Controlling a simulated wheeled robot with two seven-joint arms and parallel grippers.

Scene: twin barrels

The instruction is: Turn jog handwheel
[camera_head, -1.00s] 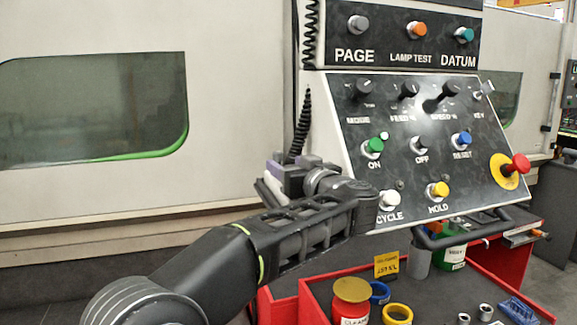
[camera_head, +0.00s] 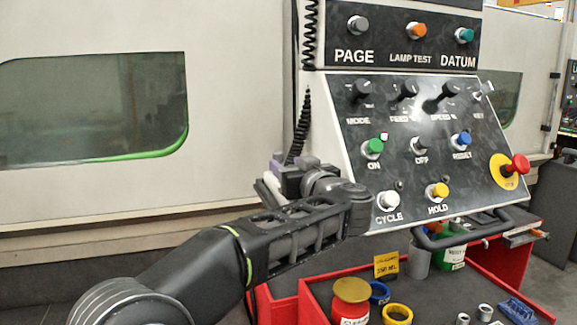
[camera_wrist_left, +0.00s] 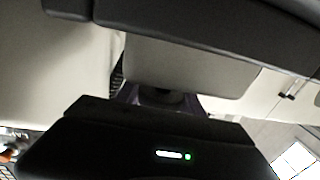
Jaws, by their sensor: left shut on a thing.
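My left gripper (camera_head: 288,180) is at the lower left side of the tilted control panel (camera_head: 400,175), below a black coiled cable. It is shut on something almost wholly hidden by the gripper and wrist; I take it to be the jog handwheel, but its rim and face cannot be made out. In the left wrist view a pale grey block (camera_wrist_left: 185,68) lies between dark parts, with a bit of purple below it. My right gripper is in neither view.
The panel carries several knobs and buttons, with a red emergency stop (camera_head: 517,164) at right. The coiled cable (camera_head: 299,130) hangs just above my gripper. A red cart (camera_head: 285,307) with a yellow-lidded jar (camera_head: 352,290) and rings (camera_head: 397,315) stands below. The machine wall (camera_head: 235,120) is behind.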

